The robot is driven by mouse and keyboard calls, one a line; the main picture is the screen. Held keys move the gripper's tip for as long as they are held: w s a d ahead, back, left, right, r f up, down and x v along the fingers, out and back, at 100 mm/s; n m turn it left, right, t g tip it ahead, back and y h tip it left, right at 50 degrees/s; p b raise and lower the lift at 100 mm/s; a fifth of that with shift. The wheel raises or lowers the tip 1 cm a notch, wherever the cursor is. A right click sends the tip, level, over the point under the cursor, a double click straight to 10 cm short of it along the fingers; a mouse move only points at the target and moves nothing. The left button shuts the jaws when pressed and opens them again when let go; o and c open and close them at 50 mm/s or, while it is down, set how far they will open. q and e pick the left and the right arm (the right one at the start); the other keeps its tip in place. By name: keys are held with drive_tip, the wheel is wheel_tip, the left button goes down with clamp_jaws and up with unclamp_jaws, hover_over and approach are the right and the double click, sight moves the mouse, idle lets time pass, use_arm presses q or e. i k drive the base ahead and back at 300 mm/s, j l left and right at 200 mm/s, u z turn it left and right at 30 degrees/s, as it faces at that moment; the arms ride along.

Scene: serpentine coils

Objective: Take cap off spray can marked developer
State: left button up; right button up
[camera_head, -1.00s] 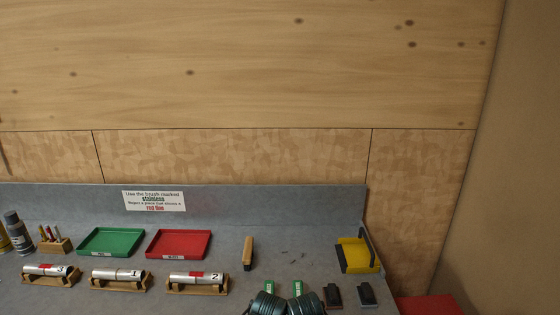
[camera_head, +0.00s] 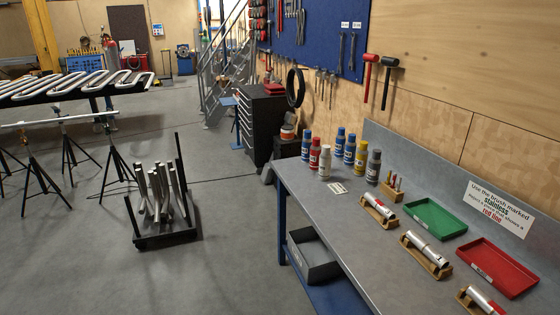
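Several spray cans stand upright in a group at the far left end of the grey workbench (camera_head: 308,205). They include a red can (camera_head: 314,154), a white or pale can (camera_head: 325,162), blue cans (camera_head: 306,145) and (camera_head: 349,149), a yellow can (camera_head: 361,158) and a grey can (camera_head: 374,167). All seem to have caps on. Their labels are too small to read, so I cannot tell which is marked developer. A small white card (camera_head: 337,188) lies in front of them. Neither of my grippers shows in the head view.
A pen block (camera_head: 391,193), green tray (camera_head: 434,219), red tray (camera_head: 497,267) and several tubes on wooden cradles (camera_head: 427,255) lie right of the cans. A black drawer cabinet (camera_head: 263,125) stands beyond the bench. The floor before the bench is open, with a cart of tubes (camera_head: 160,236) further left.

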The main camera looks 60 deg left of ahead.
sight(326, 150)
drive_tip(key=u, duration=1.55)
drive_tip(key=i+j+z, duration=0.1)
drive_tip(key=i+j, duration=0.2)
drive_tip(key=i+j+z, duration=0.15)
drive_tip(key=i+j, duration=0.2)
drive_tip(key=i, duration=0.15)
drive_tip(key=i+j+z, duration=0.1)
drive_tip(key=i+j, duration=0.25)
drive_tip(key=i+j+z, duration=0.1)
drive_tip(key=i+j, duration=0.3)
drive_tip(key=i+j+z, duration=0.1)
drive_tip(key=i+j, duration=0.3)
drive_tip(key=i+j+z, duration=0.15)
drive_tip(key=i+j, duration=0.15)
drive_tip(key=j, duration=0.2)
drive_tip(key=i+j+z, duration=0.1)
drive_tip(key=i+j, duration=0.25)
drive_tip(key=j, duration=0.15)
drive_tip(key=i+j+z, duration=0.1)
drive_tip(key=i+j, duration=0.2)
drive_tip(key=j, duration=0.2)
